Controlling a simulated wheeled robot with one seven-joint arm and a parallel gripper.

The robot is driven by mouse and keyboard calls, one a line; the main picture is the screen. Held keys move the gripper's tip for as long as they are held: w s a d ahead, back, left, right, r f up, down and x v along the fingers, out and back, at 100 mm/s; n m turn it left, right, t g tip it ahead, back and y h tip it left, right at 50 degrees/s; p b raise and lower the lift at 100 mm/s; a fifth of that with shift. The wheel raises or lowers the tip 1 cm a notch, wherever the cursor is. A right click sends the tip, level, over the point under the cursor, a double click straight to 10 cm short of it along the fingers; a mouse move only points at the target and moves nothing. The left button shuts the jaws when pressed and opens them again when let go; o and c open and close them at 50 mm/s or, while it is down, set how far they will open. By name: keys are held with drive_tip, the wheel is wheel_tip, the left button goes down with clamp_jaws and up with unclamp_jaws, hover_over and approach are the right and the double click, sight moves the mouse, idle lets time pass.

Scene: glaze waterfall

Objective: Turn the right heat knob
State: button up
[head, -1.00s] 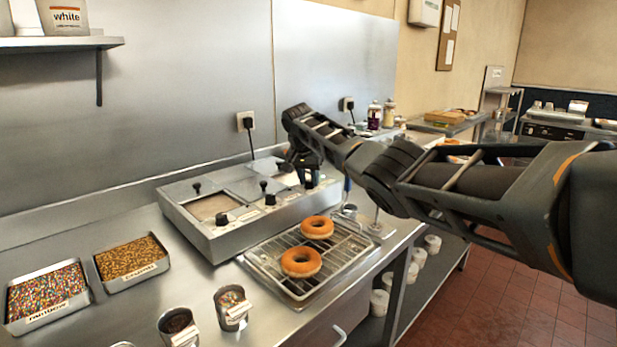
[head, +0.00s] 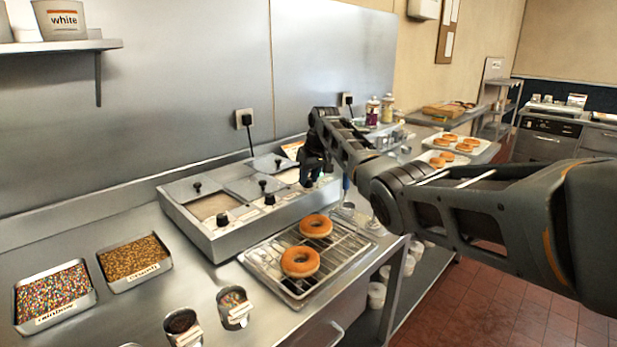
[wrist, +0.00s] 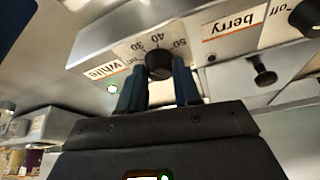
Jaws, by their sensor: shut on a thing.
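The glaze warmer (head: 205,238) is a long grey metal unit against the back wall, with black heat knobs along its front. The right heat knob (wrist: 159,62) is black and round, beside a dial marked 30, 40 and 50 and a "white" label (wrist: 104,70). My gripper (wrist: 159,86) is shut on this knob, one blue-black finger on each side. In the head view my gripper (head: 314,180) is at the warmer's right end and hides the knob. The knob's exact setting is hard to read.
The middle knob (head: 270,198) and left knob (head: 222,218) are to the left along the front. A wire rack (head: 335,258) with two donuts (head: 300,262) stands in front. Sprinkle trays (head: 55,297) and small cups are at the left front. Trays of donuts (head: 455,150) lie beyond.

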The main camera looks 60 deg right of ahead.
drive_tip(key=n, duration=0.1)
drive_tip(key=n+y+b, duration=0.1)
drive_tip(key=n+b, duration=0.1)
drive_tip(key=shift+d+f+n, duration=0.15)
drive_tip(key=shift+f+n, duration=0.1)
drive_tip(key=shift+n, duration=0.05)
drive_tip(key=n+y+b, duration=0.1)
drive_tip(key=n+b, duration=0.2)
drive_tip(key=b, duration=0.1)
drive_tip(key=shift+r+n+y, duration=0.15)
drive_tip(key=shift+n+y, duration=0.15)
drive_tip(key=o, duration=1)
drive_tip(key=shift+s+d+r+t, duration=0.1)
drive_tip(key=shift+r+t, duration=0.1)
drive_tip(key=shift+t, duration=0.1)
drive_tip(key=shift+b+v, duration=0.35)
drive_tip(key=shift+v, duration=3.4)
